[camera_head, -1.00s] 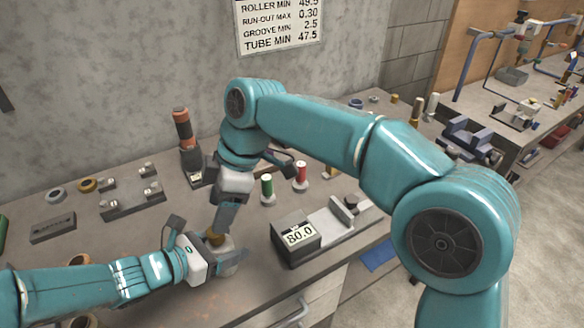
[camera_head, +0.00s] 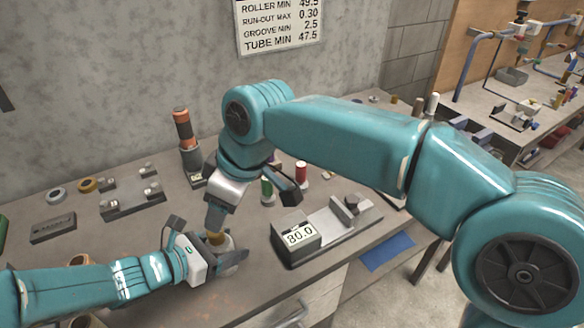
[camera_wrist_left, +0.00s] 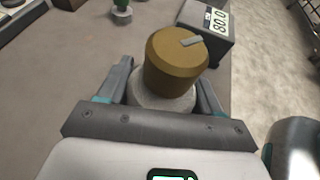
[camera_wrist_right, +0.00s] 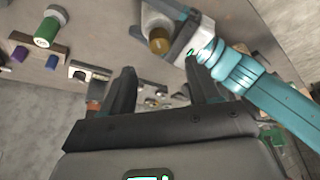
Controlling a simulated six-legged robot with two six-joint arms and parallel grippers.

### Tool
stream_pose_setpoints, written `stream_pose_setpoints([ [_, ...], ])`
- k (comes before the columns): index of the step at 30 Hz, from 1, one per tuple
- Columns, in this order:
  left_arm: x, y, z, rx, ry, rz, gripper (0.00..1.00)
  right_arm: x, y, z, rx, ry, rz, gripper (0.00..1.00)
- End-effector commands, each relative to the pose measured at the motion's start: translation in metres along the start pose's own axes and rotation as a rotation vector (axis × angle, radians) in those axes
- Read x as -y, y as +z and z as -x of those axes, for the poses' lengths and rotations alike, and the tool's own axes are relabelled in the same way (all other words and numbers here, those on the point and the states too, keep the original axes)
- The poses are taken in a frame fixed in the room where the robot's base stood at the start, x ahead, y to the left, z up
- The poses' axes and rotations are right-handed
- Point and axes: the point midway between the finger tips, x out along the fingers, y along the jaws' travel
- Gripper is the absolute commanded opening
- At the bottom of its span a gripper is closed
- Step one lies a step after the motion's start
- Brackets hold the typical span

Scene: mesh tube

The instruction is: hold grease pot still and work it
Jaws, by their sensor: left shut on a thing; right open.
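The grease pot has a pale round body (camera_wrist_left: 150,96) and a brownish-yellow cap (camera_wrist_left: 178,60) with a small grey mark on top. It stands upright on the bench, and its cap shows in the head view (camera_head: 216,238). My left gripper (camera_head: 228,258) is shut on the pot body from the side, one finger on each side in the left wrist view. My right gripper (camera_head: 214,222) is open and empty, pointing down near the cap. In the right wrist view the cap (camera_wrist_right: 159,42) lies beyond the open fingertips (camera_wrist_right: 160,72), apart from them. The right fingers partly overlap the pot in the head view.
A dark block reading 80.0 (camera_head: 297,240) stands right of the pot. A metal plate fixture (camera_head: 130,195) lies back left. The bench's front edge is close to the pot.

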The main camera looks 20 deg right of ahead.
Motion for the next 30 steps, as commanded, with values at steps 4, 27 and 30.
stream_pose_setpoints([
  [4, 0.000, 0.001, 0.000, 0.002, 0.000, -0.001, 0.23, 0.000, 0.001, -0.035, 0.004, -0.003, 0.000, 0.60],
  [27, 0.000, 0.001, 0.000, 0.001, 0.000, -0.001, 0.23, -0.011, -0.003, -0.042, -0.005, -0.211, 0.519, 0.60],
  [30, 0.000, 0.001, 0.000, 0.001, 0.000, 0.000, 0.23, -0.015, -0.004, -0.021, -0.005, -0.211, 0.519, 0.60],
])
